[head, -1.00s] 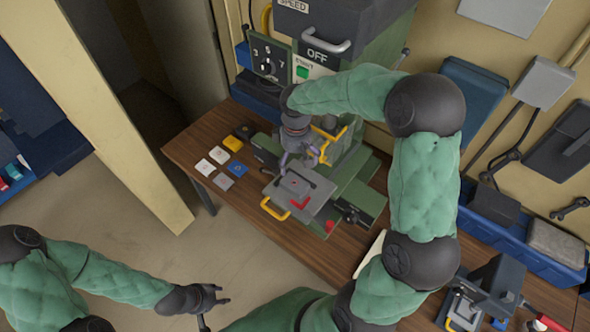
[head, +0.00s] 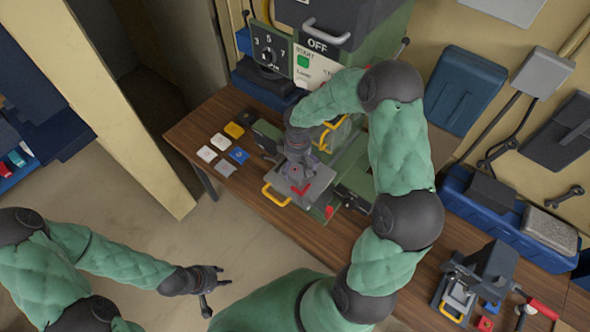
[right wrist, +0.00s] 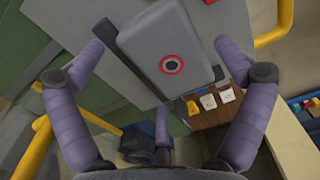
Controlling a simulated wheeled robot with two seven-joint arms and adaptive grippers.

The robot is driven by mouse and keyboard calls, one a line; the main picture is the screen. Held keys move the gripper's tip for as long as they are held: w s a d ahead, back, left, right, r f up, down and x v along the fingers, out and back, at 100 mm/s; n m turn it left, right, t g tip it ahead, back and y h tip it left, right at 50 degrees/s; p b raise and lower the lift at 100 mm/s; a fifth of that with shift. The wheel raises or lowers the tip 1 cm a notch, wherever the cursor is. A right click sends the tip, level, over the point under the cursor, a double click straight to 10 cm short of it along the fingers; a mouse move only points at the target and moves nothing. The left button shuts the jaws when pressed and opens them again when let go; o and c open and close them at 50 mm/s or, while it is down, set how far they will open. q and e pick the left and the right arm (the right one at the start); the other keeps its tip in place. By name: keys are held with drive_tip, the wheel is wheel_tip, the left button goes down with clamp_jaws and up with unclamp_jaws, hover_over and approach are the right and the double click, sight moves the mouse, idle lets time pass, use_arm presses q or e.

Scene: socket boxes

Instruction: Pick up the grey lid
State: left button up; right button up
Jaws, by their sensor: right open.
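My right gripper (head: 297,170) is over the grey plate of the green machine and covers part of it. In the right wrist view its purple fingers (right wrist: 160,50) are spread open. Between and beyond them is a grey rounded block (right wrist: 165,52) with a red ring, dark pieces at its ends; I cannot tell whether this is the grey lid. No finger visibly grips it. A flat grey square (head: 225,167), which may also be the lid, lies on the wooden table left of the machine. My left gripper (head: 213,285) is open and empty, over the floor.
White, yellow, blue and dark squares lie near the grey square (head: 225,167). The plate has a yellow handle (head: 275,198) and a red part (head: 300,189). A smaller vise-like tool (head: 480,275) stands at right. The wooden table (head: 290,240) is clear in front.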

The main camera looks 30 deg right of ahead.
drive_tip(key=shift+f, duration=0.2)
drive_tip(key=c, duration=1.1)
drive_tip(key=shift+r, duration=0.15)
drive_tip(key=shift+c, duration=0.3)
